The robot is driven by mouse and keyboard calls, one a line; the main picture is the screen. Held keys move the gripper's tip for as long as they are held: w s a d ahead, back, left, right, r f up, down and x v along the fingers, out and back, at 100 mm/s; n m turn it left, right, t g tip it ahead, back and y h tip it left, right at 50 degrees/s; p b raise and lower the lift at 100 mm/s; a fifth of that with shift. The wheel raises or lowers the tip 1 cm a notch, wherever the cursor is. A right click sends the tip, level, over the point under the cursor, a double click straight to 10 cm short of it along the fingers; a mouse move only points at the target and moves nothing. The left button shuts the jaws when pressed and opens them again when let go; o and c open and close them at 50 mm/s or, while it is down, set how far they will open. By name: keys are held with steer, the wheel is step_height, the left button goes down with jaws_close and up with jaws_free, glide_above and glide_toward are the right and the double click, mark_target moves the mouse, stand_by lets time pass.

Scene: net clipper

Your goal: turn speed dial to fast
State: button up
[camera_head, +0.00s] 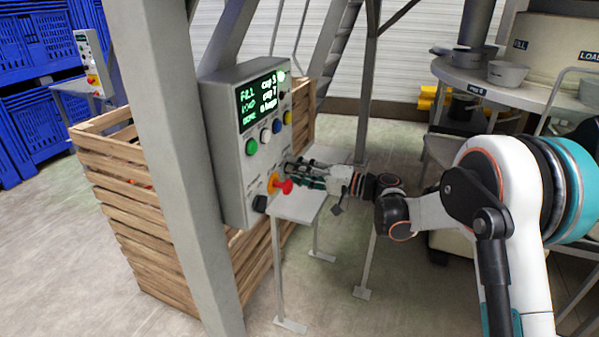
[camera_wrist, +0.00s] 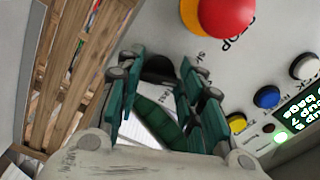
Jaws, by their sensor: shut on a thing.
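The control panel (camera_head: 245,125) is a grey box with a lit screen and coloured buttons. My gripper (camera_head: 291,172) reaches in from the right to the panel's lower right part, just above the red stop button (camera_head: 284,187). In the wrist view, the gripper's green-jointed fingers (camera_wrist: 157,72) are closed around a dark dial (camera_wrist: 158,66) on the panel face, between the stop button (camera_wrist: 226,14) and the yellow button (camera_wrist: 237,122). The dial is hidden behind the gripper in the head view. Its pointer and the small lettering beside it cannot be read.
A steel post (camera_head: 170,150) stands left of the panel, with a slatted wooden crate (camera_head: 130,220) behind. A black knob (camera_head: 260,204) sits at the panel's lower left. A small grey table (camera_head: 298,207) is below the gripper. A table with pots (camera_head: 507,74) stands at right.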

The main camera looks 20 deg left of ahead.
steer(key=m, duration=1.3)
steer(key=shift+w+r+p, duration=0.1)
steer(key=shift+r+p, duration=0.15)
steer(key=shift+p, duration=0.15)
steer(key=shift+m, duration=0.3)
steer(key=o, duration=1.1)
steer(key=shift+c, duration=0.2)
steer(key=shift+d, duration=0.15)
steer(key=d, duration=1.1)
steer(key=shift+s+d, duration=0.4)
steer(key=shift+s, duration=0.05)
